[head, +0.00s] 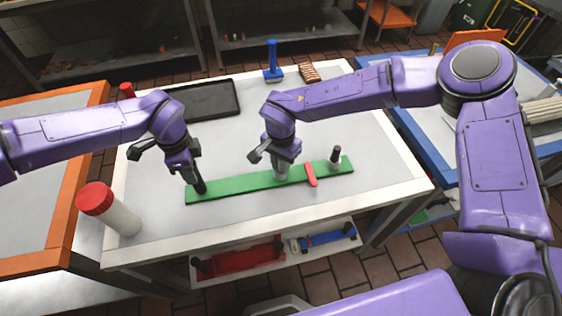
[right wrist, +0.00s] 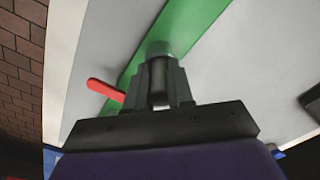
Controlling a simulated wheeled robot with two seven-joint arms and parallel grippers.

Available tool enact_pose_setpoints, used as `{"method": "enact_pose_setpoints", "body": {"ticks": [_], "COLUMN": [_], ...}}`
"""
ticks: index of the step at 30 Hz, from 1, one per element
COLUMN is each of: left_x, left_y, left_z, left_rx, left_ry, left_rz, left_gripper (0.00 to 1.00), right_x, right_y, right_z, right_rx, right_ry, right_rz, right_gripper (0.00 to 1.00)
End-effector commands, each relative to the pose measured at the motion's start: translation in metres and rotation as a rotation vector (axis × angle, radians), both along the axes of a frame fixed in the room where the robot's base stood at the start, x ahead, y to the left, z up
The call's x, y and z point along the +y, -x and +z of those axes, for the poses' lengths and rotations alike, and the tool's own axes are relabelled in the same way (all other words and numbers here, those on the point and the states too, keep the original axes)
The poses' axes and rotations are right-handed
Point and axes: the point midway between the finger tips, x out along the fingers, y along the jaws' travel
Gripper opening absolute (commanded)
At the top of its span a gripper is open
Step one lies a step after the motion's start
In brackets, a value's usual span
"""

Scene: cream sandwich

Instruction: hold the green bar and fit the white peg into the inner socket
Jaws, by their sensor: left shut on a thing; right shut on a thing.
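The long green bar (head: 233,184) lies on the white table; it also shows in the right wrist view (right wrist: 186,38). My left gripper (head: 197,186) is shut at the bar's left end, where a dark upright part shows between its fingers.
A red piece (head: 311,175) lies across the bar, right of my right gripper. A white bottle with a red cap (head: 96,200) is at the front left. A black tray (head: 201,100) and a blue upright tool (head: 271,62) are at the back. The table's front right is clear.

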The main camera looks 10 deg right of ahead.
Motion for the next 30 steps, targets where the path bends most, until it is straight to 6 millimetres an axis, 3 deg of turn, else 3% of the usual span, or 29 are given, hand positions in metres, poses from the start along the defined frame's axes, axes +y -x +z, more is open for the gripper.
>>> {"method": "enact_pose_setpoints", "body": {"ticks": [20,21,23,30], "left_x": [0.000,0.000,0.000,-0.002], "left_y": [0.000,0.000,-0.001,-0.003], "left_z": [0.001,0.002,0.002,0.003], "left_rx": [-0.002,-0.002,-0.004,-0.008], "left_ry": [0.002,0.003,0.004,0.005], "left_rz": [0.001,0.002,0.001,-0.001], "left_gripper": [0.00,0.00,0.00,0.00], "right_x": [-0.001,-0.001,-0.001,-0.003], "right_y": [0.001,0.001,0.001,0.003], "right_z": [-0.015,-0.016,-0.016,-0.017], "right_rx": [0.004,0.004,0.004,0.008], "right_ry": [0.003,0.003,0.005,0.006], "right_rz": [0.002,0.002,0.002,0.001], "right_gripper": [0.00,0.32,0.48,0.48]}}
